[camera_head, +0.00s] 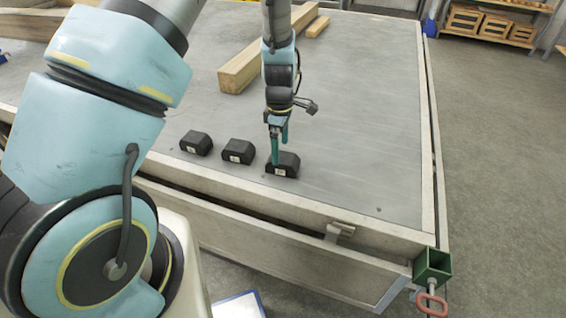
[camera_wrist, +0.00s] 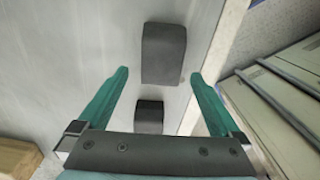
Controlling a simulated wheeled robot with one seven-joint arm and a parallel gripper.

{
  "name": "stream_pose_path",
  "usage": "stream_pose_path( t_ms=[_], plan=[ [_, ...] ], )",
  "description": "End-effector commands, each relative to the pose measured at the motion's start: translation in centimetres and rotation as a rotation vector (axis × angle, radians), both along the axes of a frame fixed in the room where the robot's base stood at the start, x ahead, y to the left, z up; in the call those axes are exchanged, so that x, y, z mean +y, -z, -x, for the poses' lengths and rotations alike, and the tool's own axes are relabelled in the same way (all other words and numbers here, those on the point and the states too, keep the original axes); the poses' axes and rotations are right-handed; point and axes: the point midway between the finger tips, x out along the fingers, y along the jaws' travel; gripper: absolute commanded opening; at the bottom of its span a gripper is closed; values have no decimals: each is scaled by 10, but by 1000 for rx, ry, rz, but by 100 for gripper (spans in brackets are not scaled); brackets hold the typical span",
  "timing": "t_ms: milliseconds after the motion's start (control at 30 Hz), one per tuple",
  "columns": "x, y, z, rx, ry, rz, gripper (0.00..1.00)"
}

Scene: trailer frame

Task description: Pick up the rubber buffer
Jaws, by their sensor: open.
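Three black rubber buffers, each with a small pale label, stand in a row near the front edge of the trailer deck: a left one (camera_head: 196,143), a middle one (camera_head: 238,151) and a right one (camera_head: 284,168). My gripper (camera_head: 279,154) points down at the right buffer, its green fingers apart. One finger overlaps the front of that buffer in the head view; contact cannot be told. In the wrist view my gripper (camera_wrist: 160,76) is open and empty. One buffer (camera_wrist: 163,53) lies between and beyond the fingertips, and another buffer (camera_wrist: 149,116) shows nearer the palm.
The grey deck (camera_head: 370,120) is clear to the right of the buffers. A wooden beam (camera_head: 240,72) and a short wood piece (camera_head: 318,27) lie behind. The raised trailer rim (camera_head: 300,208) runs along the front. Shelves with wooden crates (camera_head: 495,25) stand far back right.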

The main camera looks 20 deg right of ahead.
Motion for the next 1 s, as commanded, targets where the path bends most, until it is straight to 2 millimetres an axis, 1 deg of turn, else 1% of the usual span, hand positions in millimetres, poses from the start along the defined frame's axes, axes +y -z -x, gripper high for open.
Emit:
stream_pose_path(
  t_ms=[167, 400, 500, 600, 800, 1000],
  plan=[
    [1, 10, 1, 2, 0, -1, 100],
    [0, 41, 3, 2, -1, -2, 100],
    [0, 50, 3, 0, -1, 0, 100],
    [-1, 54, 3, -1, 0, 1, 100],
    [-1, 54, 3, -1, 0, 1, 100],
    [-1, 54, 3, -1, 1, 1, 78]
  ],
)
